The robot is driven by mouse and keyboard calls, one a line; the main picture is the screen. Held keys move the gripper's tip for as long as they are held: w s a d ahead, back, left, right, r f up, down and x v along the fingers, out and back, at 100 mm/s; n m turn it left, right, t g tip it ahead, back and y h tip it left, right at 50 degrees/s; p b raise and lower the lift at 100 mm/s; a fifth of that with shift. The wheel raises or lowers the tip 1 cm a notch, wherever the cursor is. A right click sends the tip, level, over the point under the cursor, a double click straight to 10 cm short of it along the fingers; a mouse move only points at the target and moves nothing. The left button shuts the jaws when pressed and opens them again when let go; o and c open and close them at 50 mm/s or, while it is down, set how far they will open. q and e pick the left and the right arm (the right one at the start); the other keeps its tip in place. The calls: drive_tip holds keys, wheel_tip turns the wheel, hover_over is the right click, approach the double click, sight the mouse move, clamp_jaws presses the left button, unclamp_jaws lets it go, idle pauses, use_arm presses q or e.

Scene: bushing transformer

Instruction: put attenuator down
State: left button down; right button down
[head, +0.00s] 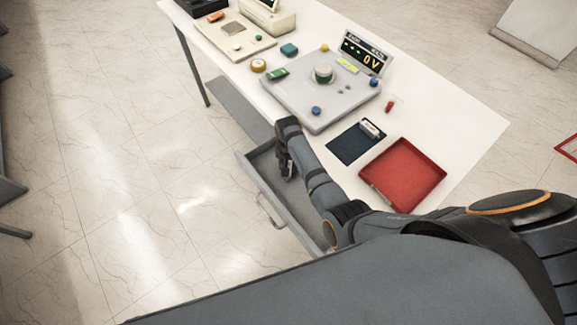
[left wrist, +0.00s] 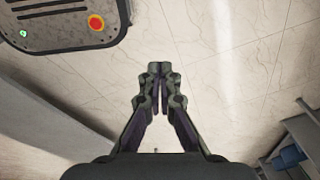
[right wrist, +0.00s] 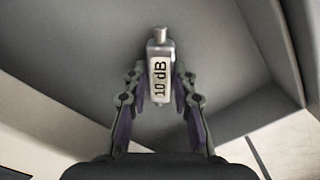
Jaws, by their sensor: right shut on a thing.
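In the head view my right gripper (head: 287,168) points down into the open drawer (head: 262,190) below the table's front edge; the attenuator is hard to make out there. My left gripper (left wrist: 160,70) is shut and empty above the floor, outside the head view.
On the white table (head: 455,122) are a grey test unit (head: 300,104) with knobs and a display (head: 364,57) reading "0 V". A dark mat (head: 350,149) with a small pale block (head: 371,129) on it and an empty red tray (head: 402,174) lie near the drawer.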

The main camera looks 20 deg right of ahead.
drive_tip(key=c, duration=1.3)
unclamp_jaws()
drive_tip(key=shift+w+f, duration=0.15)
drive_tip(key=shift+f, duration=0.05)
drive_tip(key=shift+o, duration=1)
drive_tip(key=shift+r, duration=0.4)
use_arm(q)
drive_tip(key=shift+s+f, duration=0.3)
drive_tip(key=shift+s, duration=0.3)
use_arm(e)
wheel_tip(320, 180, up, 12)
drive_tip(key=shift+f, duration=0.15)
use_arm(q)
drive_tip(key=shift+s, duration=0.1)
